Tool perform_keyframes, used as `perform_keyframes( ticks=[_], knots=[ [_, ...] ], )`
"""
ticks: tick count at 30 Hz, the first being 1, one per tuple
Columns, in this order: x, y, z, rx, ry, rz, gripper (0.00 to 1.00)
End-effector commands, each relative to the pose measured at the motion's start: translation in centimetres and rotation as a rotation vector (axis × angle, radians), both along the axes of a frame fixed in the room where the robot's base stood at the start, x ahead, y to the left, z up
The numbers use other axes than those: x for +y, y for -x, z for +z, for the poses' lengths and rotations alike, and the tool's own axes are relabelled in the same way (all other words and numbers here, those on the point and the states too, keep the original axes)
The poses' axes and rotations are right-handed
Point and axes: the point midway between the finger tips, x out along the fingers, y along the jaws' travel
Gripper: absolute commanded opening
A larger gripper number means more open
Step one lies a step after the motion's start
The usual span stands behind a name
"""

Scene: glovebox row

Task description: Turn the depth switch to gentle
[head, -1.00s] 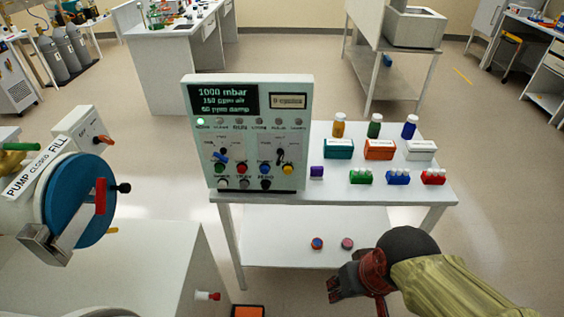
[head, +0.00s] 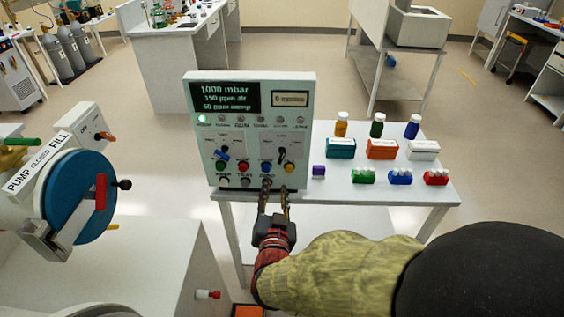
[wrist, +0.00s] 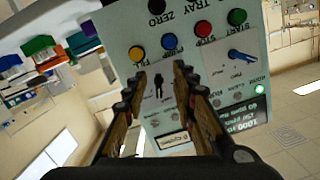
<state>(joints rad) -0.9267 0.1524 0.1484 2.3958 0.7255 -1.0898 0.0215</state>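The white control panel (head: 240,172) stands upright on the table and carries two rotary switches. The left one has a blue handle (head: 222,156); the right one has a black handle (head: 282,154). Their labels are too small to read, so I cannot tell which is the depth switch. My gripper (head: 276,187) is open and empty, in front of the panel's lower right part. In the wrist view the panel is upside down. There the black handle (wrist: 158,87) shows between my spread fingers (wrist: 159,72), and the blue handle (wrist: 240,55) lies to their right. Contact is not visible.
Yellow (wrist: 137,53) and blue (wrist: 168,41) buttons sit close to my fingertips. Bottles, boxes and small vial racks (head: 400,177) stand on the table right of the panel. A blue round door (head: 80,200) with a red handle is at left.

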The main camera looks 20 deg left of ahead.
Motion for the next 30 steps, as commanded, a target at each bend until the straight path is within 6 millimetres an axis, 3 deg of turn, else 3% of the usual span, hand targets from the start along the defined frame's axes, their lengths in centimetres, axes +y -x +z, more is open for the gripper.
perform_keyframes(
  ticks=[3, 6, 21, 30],
  knots=[
    [-1.1, -0.5, 2.5, -0.088, -0.03, -0.046, 0.27],
    [-1.4, -0.8, 3.4, -0.122, -0.039, -0.057, 0.27],
    [0.1, -7.0, 3.4, -0.127, -0.042, -0.057, 0.27],
    [0.4, -8.2, 3.6, -0.126, -0.041, -0.055, 0.27]
  ],
)
